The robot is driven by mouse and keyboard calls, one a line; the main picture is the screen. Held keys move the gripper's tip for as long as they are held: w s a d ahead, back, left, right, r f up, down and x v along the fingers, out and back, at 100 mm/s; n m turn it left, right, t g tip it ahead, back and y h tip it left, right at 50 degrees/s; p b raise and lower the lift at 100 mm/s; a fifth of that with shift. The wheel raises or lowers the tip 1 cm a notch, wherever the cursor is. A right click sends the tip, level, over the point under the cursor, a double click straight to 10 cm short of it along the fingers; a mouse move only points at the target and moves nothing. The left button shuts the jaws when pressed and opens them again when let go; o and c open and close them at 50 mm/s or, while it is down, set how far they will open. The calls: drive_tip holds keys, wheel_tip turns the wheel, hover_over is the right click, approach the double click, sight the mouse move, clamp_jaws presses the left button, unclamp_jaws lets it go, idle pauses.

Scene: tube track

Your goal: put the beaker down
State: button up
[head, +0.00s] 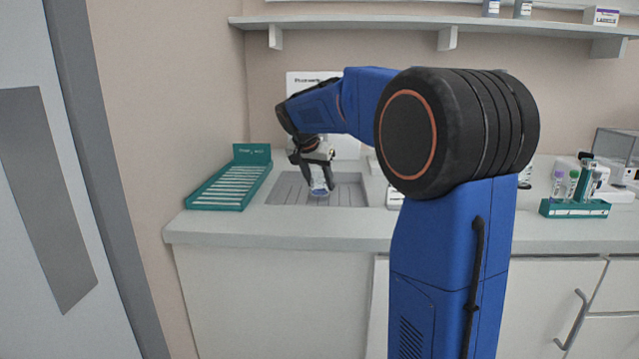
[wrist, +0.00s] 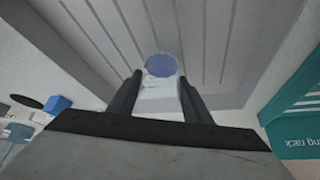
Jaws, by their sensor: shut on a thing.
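The beaker (head: 319,186) is a small clear vessel with blue at its lower end in the head view. My gripper (head: 318,182) is shut on it, with a finger on each side, over the grey ribbed drainer (head: 347,194) set in the counter. In the wrist view the beaker (wrist: 160,82) shows between the two dark fingers of my gripper (wrist: 161,92), its round blue part toward the ribbed surface (wrist: 215,35). I cannot tell whether the beaker touches the drainer.
A green rack (head: 230,183) stands left of the drainer. A green tube rack (head: 575,208) with several tubes stands at the right of the counter (head: 290,228). A shelf (head: 360,22) runs along the wall above. The drainer's right part is free.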

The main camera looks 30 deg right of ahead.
drive_tip(key=shift+f, duration=0.25)
drive_tip(key=shift+f, duration=0.15)
drive_tip(key=o, duration=1)
drive_tip(key=shift+o, duration=0.2)
drive_tip(key=v, duration=1.2)
drive_tip(key=shift+s, duration=0.1)
